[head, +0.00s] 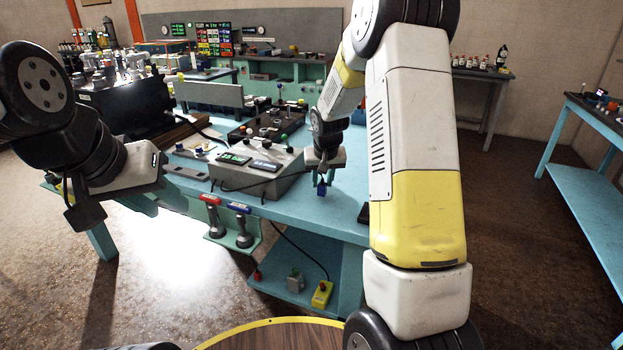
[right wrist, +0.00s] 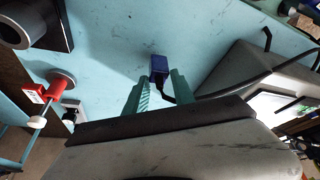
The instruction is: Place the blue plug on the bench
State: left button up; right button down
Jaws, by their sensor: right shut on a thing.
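The blue plug (head: 321,190) is at the tips of my right gripper (head: 322,178), over the right part of the teal bench (head: 335,215). In the right wrist view the plug (right wrist: 159,68) sits between the two green fingers (right wrist: 160,92), which are shut on it. A dark cable runs from the plug toward the grey box (head: 262,175). I cannot tell whether the plug touches the bench top. My left gripper (head: 142,203) is empty at the bench's left front side, and its finger gap is not clear.
The grey box with two displays stands left of the plug. A yellow pendant (head: 322,293) lies on the lower shelf.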

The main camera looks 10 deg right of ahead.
jog(key=shift+f, duration=0.9)
jog(key=c, duration=1)
grip_release()
jog(key=shift+f, duration=0.1)
jog(key=shift+c, duration=0.2)
jog(key=v, duration=1.2)
jog(key=s+a+r+y, duration=0.1)
jog(key=s+a+r, duration=0.1)
jog(key=s+r, duration=0.95)
jog(key=s+a+n+t+y, duration=0.1)
jog(key=s+a, duration=0.1)
jog(key=s, duration=1.5)
jog(key=shift+a+f+n+t+y, duration=0.25)
jog(key=shift+f+n+t+y, duration=0.05)
jog(key=shift+f, duration=0.1)
